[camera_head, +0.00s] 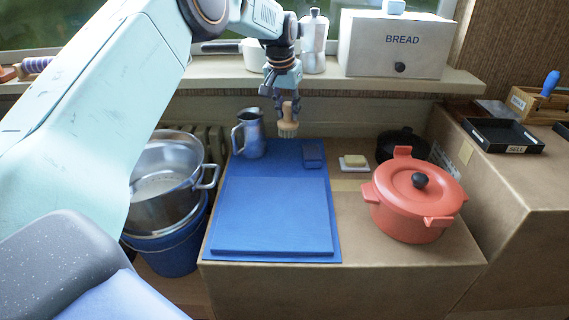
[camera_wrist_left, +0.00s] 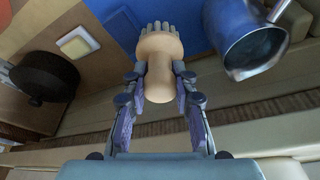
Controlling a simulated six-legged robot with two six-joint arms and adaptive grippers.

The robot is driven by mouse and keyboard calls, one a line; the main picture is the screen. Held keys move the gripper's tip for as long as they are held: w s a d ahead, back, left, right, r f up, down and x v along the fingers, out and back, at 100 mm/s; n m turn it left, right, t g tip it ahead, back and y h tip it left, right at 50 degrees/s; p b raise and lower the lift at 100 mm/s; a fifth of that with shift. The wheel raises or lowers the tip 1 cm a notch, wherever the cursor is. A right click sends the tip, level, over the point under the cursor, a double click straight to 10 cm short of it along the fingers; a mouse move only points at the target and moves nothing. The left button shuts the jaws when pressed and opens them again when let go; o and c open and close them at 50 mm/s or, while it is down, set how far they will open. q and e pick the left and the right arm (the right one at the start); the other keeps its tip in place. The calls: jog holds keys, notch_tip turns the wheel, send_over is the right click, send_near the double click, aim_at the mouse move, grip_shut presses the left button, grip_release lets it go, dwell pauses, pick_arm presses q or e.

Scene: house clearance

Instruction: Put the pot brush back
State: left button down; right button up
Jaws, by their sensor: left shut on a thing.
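My left gripper (camera_head: 283,97) is shut on the pot brush (camera_head: 289,121), which has a pale wooden handle and light bristles pointing down. It holds the brush upright above the back of the blue mat (camera_head: 215,232), between the metal jug and the small blue block. In the left wrist view the brush (camera_wrist_left: 158,68) sits between the two fingers of the gripper (camera_wrist_left: 159,97), its bristles away from the palm. My right gripper is not in view.
A metal jug (camera_head: 251,136) stands left of the brush, and a small blue block (camera_head: 313,153) lies to its right. A butter dish (camera_head: 354,167), a black pot (camera_head: 401,143) and a red lidded pot (camera_head: 411,211) stand further right. Behind is a sill with a bread box (camera_head: 392,52).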

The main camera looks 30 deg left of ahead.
aim_at(283, 122)
pick_arm(q)
jog(key=shift+s+a+r, duration=0.1)
jog(key=shift+a+r, duration=0.2)
jog(key=shift+a, duration=0.05)
jog(key=shift+s+f, duration=0.1)
jog(key=x, duration=0.1)
jog(key=b+x, duration=0.1)
jog(key=x, duration=0.1)
jog(key=s+x, duration=0.1)
jog(key=x, duration=0.1)
jog(key=shift+w+a+f, duration=0.1)
jog(key=shift+a+f, duration=0.15)
jog(key=shift+f, duration=0.05)
jog(key=shift+d+f, duration=0.15)
jog(key=shift+f, duration=0.1)
jog(key=f, duration=0.1)
jog(key=f+b, duration=0.1)
jog(key=f, duration=0.1)
jog(key=shift+s+f, duration=0.2)
jog(key=shift+s, duration=0.05)
jog(key=shift+w+f, duration=0.25)
jog(key=shift+f, duration=0.15)
jog(key=shift+s+r, duration=0.1)
jog(key=shift+r, duration=0.05)
